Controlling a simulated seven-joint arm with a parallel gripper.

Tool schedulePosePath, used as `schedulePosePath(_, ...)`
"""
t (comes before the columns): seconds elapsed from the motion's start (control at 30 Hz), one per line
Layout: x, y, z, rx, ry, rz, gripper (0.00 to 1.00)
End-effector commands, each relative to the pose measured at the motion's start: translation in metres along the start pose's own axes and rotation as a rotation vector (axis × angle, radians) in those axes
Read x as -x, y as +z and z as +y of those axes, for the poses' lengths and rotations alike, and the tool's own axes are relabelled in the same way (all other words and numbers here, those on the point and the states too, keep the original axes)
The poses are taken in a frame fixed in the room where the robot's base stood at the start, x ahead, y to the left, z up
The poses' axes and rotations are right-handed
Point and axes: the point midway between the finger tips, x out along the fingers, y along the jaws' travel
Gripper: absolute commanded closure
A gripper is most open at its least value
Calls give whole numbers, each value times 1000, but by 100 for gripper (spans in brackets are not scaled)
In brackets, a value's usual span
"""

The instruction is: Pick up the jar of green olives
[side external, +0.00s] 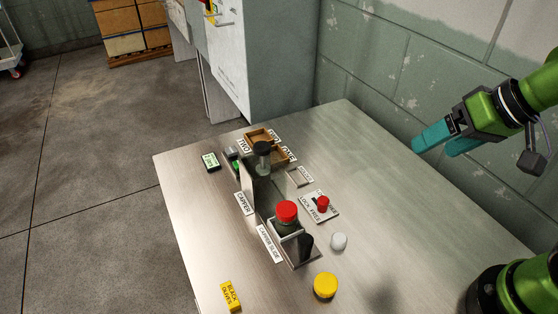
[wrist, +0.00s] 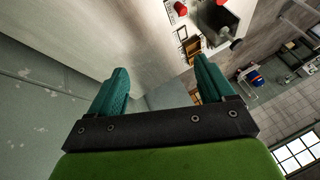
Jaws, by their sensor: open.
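A jar with a red lid (side external: 286,211) and a dark greenish body stands upright in a white-edged holder on the capper slide, in the side external view. I cannot read a label on it, so I cannot tell if it holds green olives. My gripper (side external: 432,150) has teal fingers. It is high at the right, well apart from the jar, open with nothing between the fingers. In the wrist view the open fingers (wrist: 161,65) frame bare table and wall. Red round parts show at the top edge there; which one is the jar lid is unclear.
The metal table (side external: 375,190) is clear on its right side. A capper column (side external: 262,160) rises behind the jar. A red knob (side external: 323,202) on a lock plate, a white knob (side external: 339,241), a yellow round lid (side external: 325,285) and a yellow "black olives" block (side external: 231,296) stand around it.

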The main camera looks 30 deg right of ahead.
Motion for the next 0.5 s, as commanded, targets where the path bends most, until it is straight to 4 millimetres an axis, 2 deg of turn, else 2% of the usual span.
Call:
schedulePosePath(0.3, -64, -28, -96, 208, 56, -292, 18)
schedulePosePath(0.5, -117, -25, -162, 305, 145, -432, 18)
